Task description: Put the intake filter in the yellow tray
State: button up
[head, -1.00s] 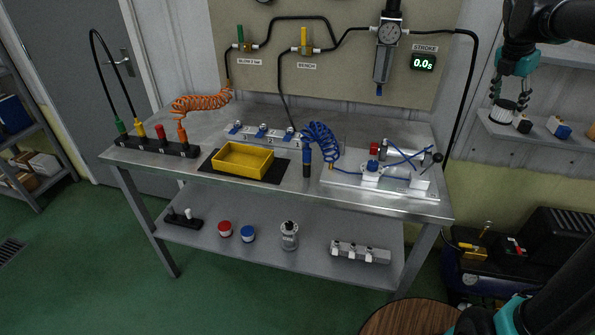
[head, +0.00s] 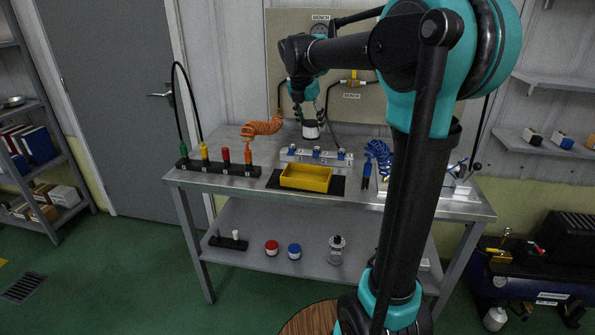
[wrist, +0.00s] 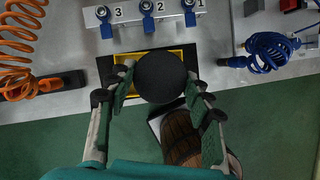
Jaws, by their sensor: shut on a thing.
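My gripper (head: 309,122) is shut on the intake filter (head: 311,132), a short white cylinder with a dark top. In the wrist view the filter (wrist: 161,77) shows as a black disc between the two fingers. It hangs above the bench, just behind and above the yellow tray (head: 305,188) in the head view. The tray is rectangular, looks empty, and sits on a black mat (head: 271,182). In the wrist view the filter hides most of the tray, and only its yellow edges (wrist: 176,54) show.
A rail with numbered blue-knobbed fittings (head: 316,154) stands behind the tray. A black block with coloured plugs (head: 217,168) is to the left, and a blue coiled hose (head: 379,153) to the right. A lower shelf (head: 262,227) holds several small items.

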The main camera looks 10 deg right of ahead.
jog(key=shift+a+f, duration=0.2)
jog(key=shift+f, duration=2.65)
jog(key=shift+a+f, duration=0.15)
jog(key=shift+f, duration=2.7)
jog(key=shift+a+f, duration=0.2)
jog(key=shift+f, duration=2.65)
jog(key=o, duration=1.1)
jog(key=shift+f, duration=0.1)
